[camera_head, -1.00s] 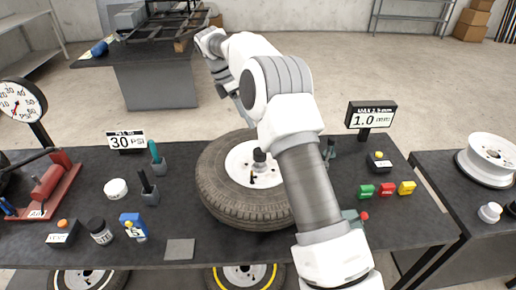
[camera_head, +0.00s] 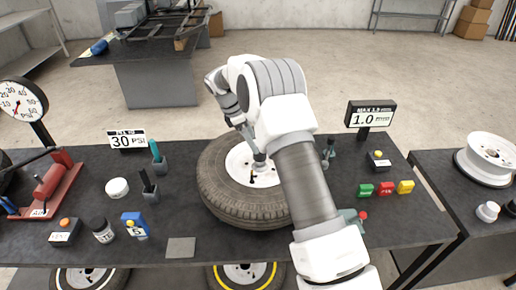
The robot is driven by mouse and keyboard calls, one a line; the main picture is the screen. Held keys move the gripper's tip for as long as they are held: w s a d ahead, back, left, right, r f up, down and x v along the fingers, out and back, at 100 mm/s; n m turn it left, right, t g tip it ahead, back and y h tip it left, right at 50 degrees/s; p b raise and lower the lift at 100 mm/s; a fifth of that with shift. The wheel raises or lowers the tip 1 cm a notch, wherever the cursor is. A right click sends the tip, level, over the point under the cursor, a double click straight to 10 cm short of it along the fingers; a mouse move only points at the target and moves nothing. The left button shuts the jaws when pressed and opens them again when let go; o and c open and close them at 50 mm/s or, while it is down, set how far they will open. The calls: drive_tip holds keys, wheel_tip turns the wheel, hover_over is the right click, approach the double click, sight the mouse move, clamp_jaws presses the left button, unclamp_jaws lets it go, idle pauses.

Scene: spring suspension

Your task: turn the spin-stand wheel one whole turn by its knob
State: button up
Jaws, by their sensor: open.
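The wheel, a dark tyre on a white rim (camera_head: 238,168), lies flat on its stand on the black bench. A grey-and-dark upright piece (camera_head: 259,161) stands at its hub. A small dark piece with a yellowish part (camera_head: 253,176) is on the rim just in front of it; I cannot tell which is the knob. My gripper (camera_head: 250,142) is open and points down over the far-left part of the rim, close to the hub piece. I cannot tell whether it touches anything. My arm hides the right side of the tyre.
A 30 PSI sign (camera_head: 127,140) and tool holders stand left of the wheel. A 1.0 mm display (camera_head: 370,117) stands behind right. Green, red and yellow blocks (camera_head: 386,189) lie at right. A flat grey plate (camera_head: 181,248) lies at the front edge.

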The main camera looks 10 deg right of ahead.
hover_over(260, 166)
drive_tip(key=w, duration=0.1)
drive_tip(key=shift+w+a+f+p, duration=0.1)
drive_tip(key=shift+f+p, duration=0.05)
drive_tip(key=shift+f, duration=1.1)
drive_tip(key=shift+w+a+f+p, duration=0.1)
drive_tip(key=shift+f+p, duration=0.05)
drive_tip(key=shift+f, duration=1.1)
clamp_jaws()
drive_tip(key=shift+r, duration=0.1)
